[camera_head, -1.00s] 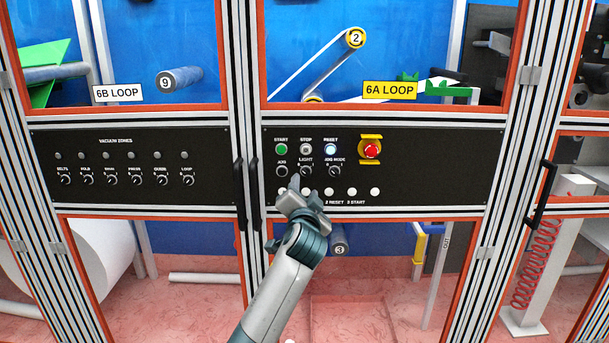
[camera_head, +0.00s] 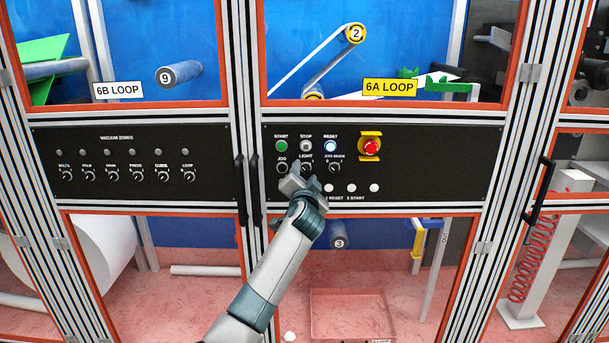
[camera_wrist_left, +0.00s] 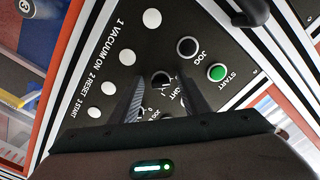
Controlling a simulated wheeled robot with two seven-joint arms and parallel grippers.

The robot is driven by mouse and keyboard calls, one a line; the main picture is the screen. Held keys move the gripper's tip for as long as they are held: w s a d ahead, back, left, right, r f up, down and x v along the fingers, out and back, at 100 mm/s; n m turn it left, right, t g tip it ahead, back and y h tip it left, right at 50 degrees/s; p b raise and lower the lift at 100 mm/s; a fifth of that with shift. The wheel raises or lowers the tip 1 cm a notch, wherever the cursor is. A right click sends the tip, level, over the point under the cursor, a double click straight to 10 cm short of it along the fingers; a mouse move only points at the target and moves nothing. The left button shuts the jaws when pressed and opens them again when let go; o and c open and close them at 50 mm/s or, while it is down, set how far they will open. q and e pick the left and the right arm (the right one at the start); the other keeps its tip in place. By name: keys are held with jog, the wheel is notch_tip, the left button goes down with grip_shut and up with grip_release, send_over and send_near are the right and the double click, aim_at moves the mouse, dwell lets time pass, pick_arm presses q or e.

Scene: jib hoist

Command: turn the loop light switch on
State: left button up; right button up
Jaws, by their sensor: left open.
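The light switch (camera_head: 307,168) is a small black rotary knob under the LIGHT label on the black panel below the 6A LOOP sign. In the left wrist view the knob (camera_wrist_left: 160,79) shows between my finger ends, with the LIGHT label partly covered by a finger. My left gripper (camera_head: 304,178) is open at the panel, its fingers on either side of the knob in the wrist view (camera_wrist_left: 163,88). I cannot tell whether the fingers touch the knob. Its pointer direction is not clear. My right gripper is not in view.
A red emergency stop (camera_head: 371,147) sits to the right. Black door handles (camera_head: 240,190) stand out at the left.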

pick_arm(q)
jog(key=shift+c, duration=0.3)
jog(key=c, duration=1)
